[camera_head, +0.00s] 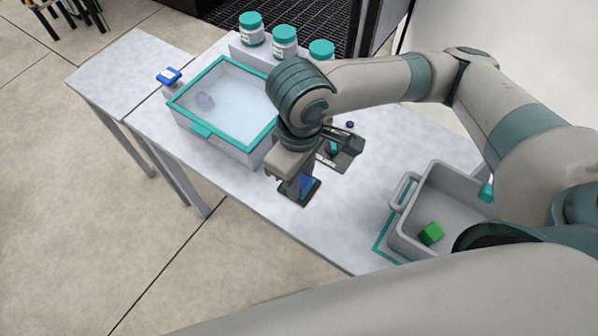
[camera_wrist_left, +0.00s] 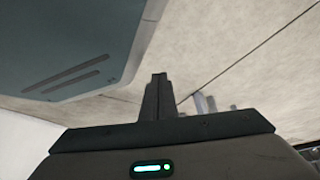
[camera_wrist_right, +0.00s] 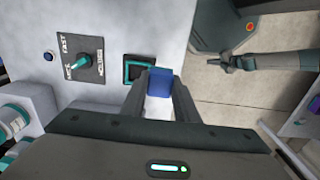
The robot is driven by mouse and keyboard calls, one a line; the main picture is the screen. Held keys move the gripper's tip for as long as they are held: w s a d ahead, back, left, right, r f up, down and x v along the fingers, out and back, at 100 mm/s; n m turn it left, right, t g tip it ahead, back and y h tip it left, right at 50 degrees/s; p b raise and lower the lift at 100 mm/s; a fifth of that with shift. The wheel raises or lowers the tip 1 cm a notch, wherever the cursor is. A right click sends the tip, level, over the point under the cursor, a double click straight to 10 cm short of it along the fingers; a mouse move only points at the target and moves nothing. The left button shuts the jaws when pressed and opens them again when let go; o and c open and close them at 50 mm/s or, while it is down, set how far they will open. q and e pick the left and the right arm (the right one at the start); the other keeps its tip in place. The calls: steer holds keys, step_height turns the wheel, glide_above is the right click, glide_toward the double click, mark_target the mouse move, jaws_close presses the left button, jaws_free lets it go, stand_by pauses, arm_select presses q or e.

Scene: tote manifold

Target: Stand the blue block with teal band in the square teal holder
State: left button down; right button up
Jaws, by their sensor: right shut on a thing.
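My right gripper (camera_wrist_right: 160,100) is shut on the blue block (camera_wrist_right: 160,81), which sits between its fingertips in the right wrist view. The block also shows as a small blue patch under the gripper in the head view (camera_head: 307,182). Its teal band cannot be made out. The square teal holder (camera_wrist_right: 127,72), a teal frame with a dark inside, lies on the table just left of the block in the right wrist view. The block looks apart from it; its height above the table is hard to tell. My left gripper (camera_wrist_left: 160,76) shows only in its own wrist view, shut and empty over floor.
A dial plate (camera_head: 346,158) with a teal knob lies beside the holder. A teal-rimmed tote (camera_head: 223,131) stands left, with several teal-lidded jars (camera_head: 285,42) behind. A grey bin (camera_head: 407,207) with a green block (camera_head: 431,233) stands right. The table's front edge is near.

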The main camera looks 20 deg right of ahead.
arm_select(q)
steer(key=shift+s+a+f, duration=0.1)
steer(key=shift+s+a, duration=0.1)
steer(key=shift+s, duration=0.25)
arm_select(e)
steer(key=w+d+f, duration=0.1)
steer(key=w+f, duration=0.2)
steer(key=w, duration=0.2)
steer(key=shift+w+d+f, duration=0.3)
steer(key=shift+w+d, duration=0.1)
steer(key=shift+f, duration=0.45)
step_height(320, 180, down, 2)
steer(key=shift+f+p, duration=0.1)
steer(key=shift+p, duration=0.25)
steer(key=shift+f, duration=0.45)
arm_select(q)
steer(key=shift+s+a+f+g, duration=0.15)
steer(key=shift+s+g, duration=0.05)
steer(key=shift+s, duration=0.3)
steer(key=shift+s+a+f+g, duration=0.15)
steer(key=shift+s+g, duration=0.05)
steer(key=shift+s, duration=0.25)
steer(key=shift+w+r, duration=0.15)
arm_select(e)
steer(key=shift+f, duration=0.15)
